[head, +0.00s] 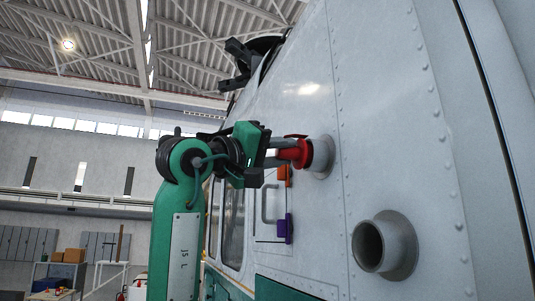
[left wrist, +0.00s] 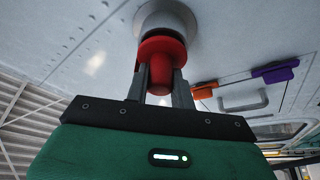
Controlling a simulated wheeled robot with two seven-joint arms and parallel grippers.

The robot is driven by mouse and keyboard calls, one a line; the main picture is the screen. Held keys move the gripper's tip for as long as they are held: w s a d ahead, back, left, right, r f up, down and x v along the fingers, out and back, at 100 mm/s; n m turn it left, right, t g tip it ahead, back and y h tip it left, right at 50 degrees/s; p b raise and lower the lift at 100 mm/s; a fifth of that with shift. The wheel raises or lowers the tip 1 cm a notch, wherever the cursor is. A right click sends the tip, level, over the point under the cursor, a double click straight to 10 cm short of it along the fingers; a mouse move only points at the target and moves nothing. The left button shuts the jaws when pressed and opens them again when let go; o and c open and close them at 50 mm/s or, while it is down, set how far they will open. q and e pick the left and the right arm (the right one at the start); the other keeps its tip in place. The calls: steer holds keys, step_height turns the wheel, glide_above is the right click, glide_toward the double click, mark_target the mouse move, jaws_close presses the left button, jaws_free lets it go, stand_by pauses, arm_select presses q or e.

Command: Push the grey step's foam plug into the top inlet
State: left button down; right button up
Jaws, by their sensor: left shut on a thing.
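The red foam plug (head: 298,151) is held level at the mouth of the top inlet (head: 322,158), a short pale pipe on the helicopter's side. My left gripper (head: 282,151) is shut on the plug's narrow end. In the left wrist view the two fingers (left wrist: 161,84) flank the red plug (left wrist: 161,57), whose wide flange is against or very near the inlet's rim (left wrist: 167,18). The part inside the inlet is hidden, so I cannot tell how deep it sits. No grey step is identifiable. My right gripper is out of view.
A lower open inlet (head: 384,246) is empty. Below the top inlet are an orange latch (head: 285,175), a purple latch (head: 285,228) and a grey handle (head: 268,204). Shelves with boxes (head: 68,256) stand far off at left.

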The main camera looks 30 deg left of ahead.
arm_select(q)
steer(key=shift+w+d, duration=0.35)
steer(key=shift+w, duration=0.1)
stand_by(0.3)
steer(key=c, duration=1.1)
jaws_free()
steer(key=shift+s, duration=0.15)
steer(key=b+v, duration=0.6)
steer(key=v, duration=0.7)
steer(key=shift+s+a, duration=0.25)
steer(key=shift+s, duration=0.05)
steer(key=shift+w, duration=0.1)
